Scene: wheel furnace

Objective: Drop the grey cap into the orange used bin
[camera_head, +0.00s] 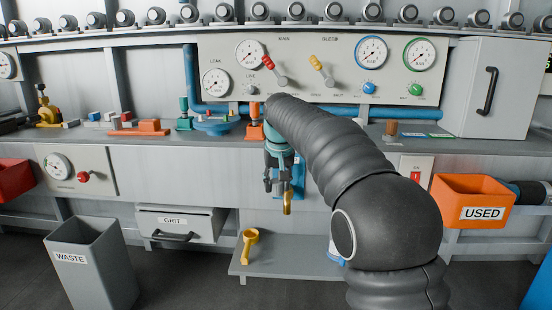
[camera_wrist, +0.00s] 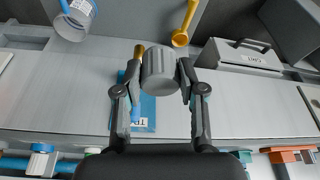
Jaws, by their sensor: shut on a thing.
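The grey cap (camera_wrist: 160,70) is a short light-grey cylinder between the two fingers of my gripper (camera_wrist: 161,74) in the wrist view. The fingers are shut on its sides. In the head view my gripper (camera_head: 279,182) hangs in front of the bench front, left of centre, largely behind my arm; the cap cannot be made out clearly there. The orange used bin (camera_head: 449,207) is at the right of the head view, labelled USED and open at the top. My gripper is well to its left and apart from it. The bin's floor is hidden.
A grey WASTE bin (camera_head: 97,272) stands at lower left, beside a GRIT drawer (camera_head: 205,224). A yellow scoop-like thing (camera_head: 249,240) stands on a low shelf (camera_head: 290,267). A panel (camera_head: 330,50) with gauges and levers runs behind the bench. A red switch (camera_head: 416,171) sits left of the used bin.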

